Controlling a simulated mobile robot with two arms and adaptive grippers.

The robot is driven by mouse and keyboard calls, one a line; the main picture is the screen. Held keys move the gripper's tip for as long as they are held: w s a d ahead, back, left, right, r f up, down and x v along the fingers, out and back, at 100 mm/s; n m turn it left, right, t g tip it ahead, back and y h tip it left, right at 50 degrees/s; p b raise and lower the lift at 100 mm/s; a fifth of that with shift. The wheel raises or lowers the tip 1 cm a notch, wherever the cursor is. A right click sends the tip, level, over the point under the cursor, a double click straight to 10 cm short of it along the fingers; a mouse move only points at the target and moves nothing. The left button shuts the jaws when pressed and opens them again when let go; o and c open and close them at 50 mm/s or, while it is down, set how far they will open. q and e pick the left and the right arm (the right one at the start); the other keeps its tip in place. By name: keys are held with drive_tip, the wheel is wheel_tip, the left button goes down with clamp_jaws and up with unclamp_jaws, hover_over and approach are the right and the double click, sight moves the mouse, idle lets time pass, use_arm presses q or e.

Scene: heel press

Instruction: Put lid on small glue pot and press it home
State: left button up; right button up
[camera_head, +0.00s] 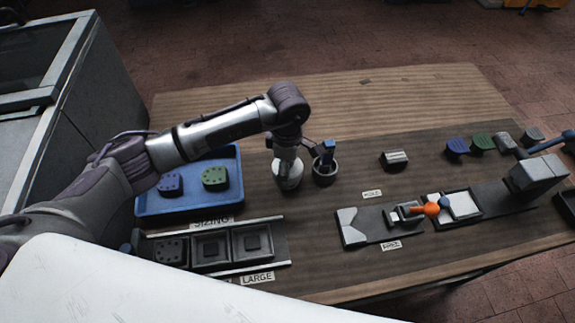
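My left arm reaches in from the left, and my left gripper (288,160) points down near the middle of the table. Directly below it, and partly covered by it, is a pale rounded object (289,182); I cannot tell whether this is a pot or a lid, or whether the fingers grip it. Just to its right stands a small round pot (325,178) with a dark inside and a blue-handled tool (328,149) standing in it. No separate lid can be made out. My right gripper is not in view.
A blue tray (190,208) holds blue and green heel-shaped pieces. In front is a sizing rack (270,255) with compartments.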

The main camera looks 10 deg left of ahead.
use_arm(q)
drive_tip(key=shift+f, duration=0.1)
drive_tip(key=o, duration=0.6)
drive_tip(key=shift+r+p, duration=1.8)
drive_tip(key=shift+r, duration=1.8)
drive_tip(key=shift+s+f, duration=0.1)
